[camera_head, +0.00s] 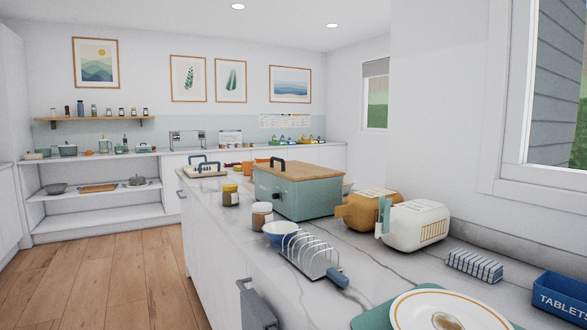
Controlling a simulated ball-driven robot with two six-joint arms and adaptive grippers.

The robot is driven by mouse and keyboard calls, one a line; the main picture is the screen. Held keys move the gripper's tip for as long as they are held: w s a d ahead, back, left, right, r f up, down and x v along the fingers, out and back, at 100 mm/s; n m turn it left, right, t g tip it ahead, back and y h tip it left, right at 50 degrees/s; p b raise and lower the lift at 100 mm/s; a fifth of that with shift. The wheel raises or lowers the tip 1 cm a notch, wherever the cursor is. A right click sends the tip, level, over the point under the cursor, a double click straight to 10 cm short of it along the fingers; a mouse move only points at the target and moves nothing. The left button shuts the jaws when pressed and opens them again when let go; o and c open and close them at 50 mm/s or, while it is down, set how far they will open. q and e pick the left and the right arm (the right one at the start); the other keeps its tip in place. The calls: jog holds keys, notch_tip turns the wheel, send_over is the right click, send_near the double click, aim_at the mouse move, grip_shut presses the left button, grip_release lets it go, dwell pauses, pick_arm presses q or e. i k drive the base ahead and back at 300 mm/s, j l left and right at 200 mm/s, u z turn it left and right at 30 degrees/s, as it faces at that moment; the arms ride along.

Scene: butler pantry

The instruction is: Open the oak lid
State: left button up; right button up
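The oak lid (303,171) lies flat on top of a teal bread bin (298,198) on the marble counter. The lid looks closed, with no gap visible along its near edge. A dark arched handle (278,160) stands up at the lid's left side. A dark knob or catch shows on the bin's front face. The bin's back is hidden. Neither of my grippers shows in the head view.
A yellow toaster (372,209) and a white toaster (416,223) stand right of the bin. In front are a blue bowl (281,233), jars (262,215), a toast rack (310,254) and a plate (452,312).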

aim_at(295, 171)
jog(key=i+j+z, duration=0.2)
jog(key=i+j, duration=0.2)
jog(key=i+j+z, duration=0.15)
jog(key=i+j, duration=0.25)
jog(key=j, duration=0.25)
